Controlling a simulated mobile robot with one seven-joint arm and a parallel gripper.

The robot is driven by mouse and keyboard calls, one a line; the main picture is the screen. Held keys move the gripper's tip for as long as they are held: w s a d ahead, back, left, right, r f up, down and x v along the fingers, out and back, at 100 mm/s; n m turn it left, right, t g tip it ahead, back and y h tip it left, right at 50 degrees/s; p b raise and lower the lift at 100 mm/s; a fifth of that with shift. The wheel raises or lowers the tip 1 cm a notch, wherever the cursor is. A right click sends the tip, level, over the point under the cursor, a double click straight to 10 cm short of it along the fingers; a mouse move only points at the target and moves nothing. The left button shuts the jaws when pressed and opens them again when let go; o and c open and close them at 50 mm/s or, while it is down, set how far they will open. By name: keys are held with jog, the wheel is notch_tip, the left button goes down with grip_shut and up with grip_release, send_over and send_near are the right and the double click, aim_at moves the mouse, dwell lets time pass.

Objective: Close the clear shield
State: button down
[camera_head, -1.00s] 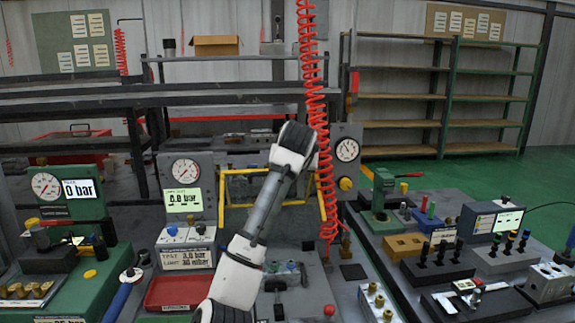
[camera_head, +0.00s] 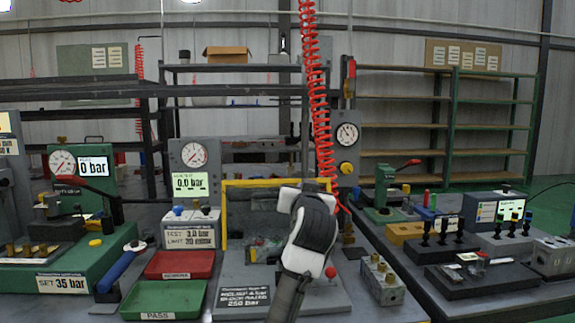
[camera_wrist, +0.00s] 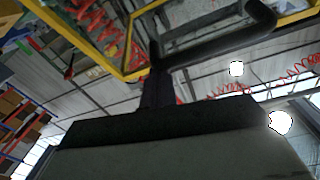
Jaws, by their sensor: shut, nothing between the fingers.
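The clear shield (camera_head: 275,183) has a yellow frame and stands raised at the back of the grey test station (camera_head: 238,298) in the head view. Its lower right part is hidden behind my arm. In the wrist view, its yellow frame and clear pane (camera_wrist: 133,42) fill the upper left, with a dark bent handle bar (camera_wrist: 225,46) across the top. My gripper (camera_wrist: 156,62) is shut and empty. Its dark fingers reach up to the left end of the handle bar; I cannot tell whether they touch it. In the head view my wrist hides the fingers.
Left of the station are a red tray (camera_head: 180,264), a green tray (camera_head: 165,300) and a blue-handled tool (camera_head: 120,268). A coiled red hose (camera_head: 318,100) hangs behind my wrist. A grey valve block (camera_head: 382,280) stands at right.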

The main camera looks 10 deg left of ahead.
jog(key=s+d+f+t+b, duration=0.1)
jog(key=s+f+t+b, duration=0.3)
jog(key=f+b, duration=0.5)
jog(key=shift+s+y, duration=0.3)
jog(key=shift+s, duration=0.4)
